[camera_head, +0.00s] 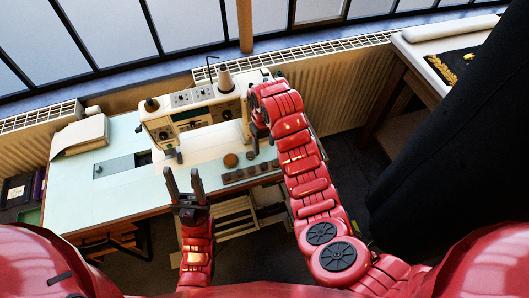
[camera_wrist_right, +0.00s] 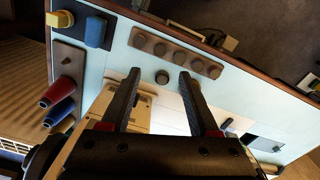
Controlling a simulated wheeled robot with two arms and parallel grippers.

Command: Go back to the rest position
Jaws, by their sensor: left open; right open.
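My left gripper (camera_head: 184,183) is open and empty in the head view, pointing up near the front edge of the pale blue sewing table (camera_head: 85,192). My right arm reaches over the table's right part. My right gripper (camera_head: 259,136) is beside the right end of the white sewing machine (camera_head: 195,110), its fingers partly hidden by the arm in the head view. In the right wrist view, my right gripper (camera_wrist_right: 158,78) is open above the tabletop. A small round dark object (camera_wrist_right: 162,77) shows between its fingers, with nothing gripped.
A strip with several round pieces (camera_wrist_right: 177,52) lies on the table. Red (camera_wrist_right: 58,92) and blue (camera_wrist_right: 58,112) spools stand near one end. A white cover (camera_head: 80,135) sits at the table's left. A black garment form (camera_head: 450,130) stands at right.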

